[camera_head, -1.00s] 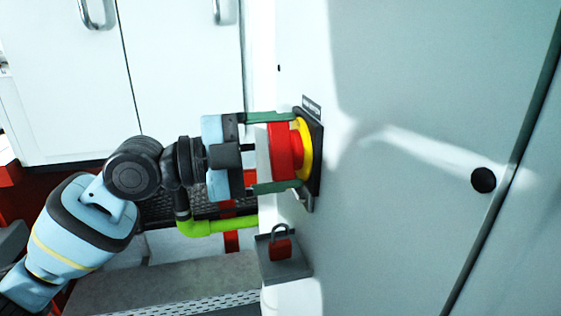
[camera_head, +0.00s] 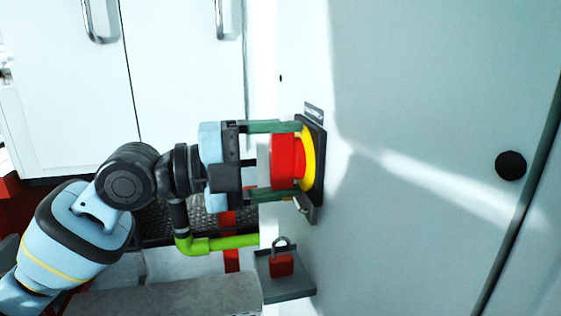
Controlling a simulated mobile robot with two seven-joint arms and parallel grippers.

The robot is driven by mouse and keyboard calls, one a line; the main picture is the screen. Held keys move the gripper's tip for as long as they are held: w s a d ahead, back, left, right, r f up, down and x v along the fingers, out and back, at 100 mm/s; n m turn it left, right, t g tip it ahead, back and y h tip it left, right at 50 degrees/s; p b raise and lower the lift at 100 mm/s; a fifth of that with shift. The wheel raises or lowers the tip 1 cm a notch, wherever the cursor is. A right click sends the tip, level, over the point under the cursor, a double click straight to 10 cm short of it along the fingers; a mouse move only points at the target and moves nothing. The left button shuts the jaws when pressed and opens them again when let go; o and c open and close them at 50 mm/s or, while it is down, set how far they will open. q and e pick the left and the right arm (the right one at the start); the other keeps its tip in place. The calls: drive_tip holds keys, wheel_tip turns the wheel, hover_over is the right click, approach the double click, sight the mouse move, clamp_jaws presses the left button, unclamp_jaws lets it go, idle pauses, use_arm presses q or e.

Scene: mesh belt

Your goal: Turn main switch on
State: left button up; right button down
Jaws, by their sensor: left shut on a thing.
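The main switch is a red knob (camera_head: 287,162) on a yellow ring (camera_head: 308,160) with a dark backing plate (camera_head: 320,165), mounted on the light grey cabinet side. A small label plate (camera_head: 314,112) sits just above it. My left gripper (camera_head: 283,160) comes in from the left, with one green finger above the red knob and one below it. It is shut on the knob. The far side of the knob and the exact finger contact are hidden. My right gripper is not in view.
Below the switch, a small grey shelf (camera_head: 287,286) holds a red padlock (camera_head: 281,264). A green-yellow pipe (camera_head: 222,243) runs under my left gripper. White doors with metal handles (camera_head: 99,22) stand behind. The grey cabinet face (camera_head: 430,110) fills the right, with a black round knob (camera_head: 510,165).

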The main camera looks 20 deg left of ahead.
sight(271, 163)
use_arm(q)
drive_tip(key=o, duration=1)
drive_tip(key=b+v, duration=0.1)
drive_tip(key=v, duration=0.5)
drive_tip(key=shift+s+a+f, duration=0.1)
drive_tip(key=shift+s+a, duration=0.05)
drive_tip(key=shift+a, duration=0.1)
drive_tip(key=shift+s+a+b, duration=0.3)
drive_tip(key=shift+s+a, duration=0.1)
drive_tip(key=shift+s, duration=0.1)
drive_tip(key=shift+w+a, duration=0.15)
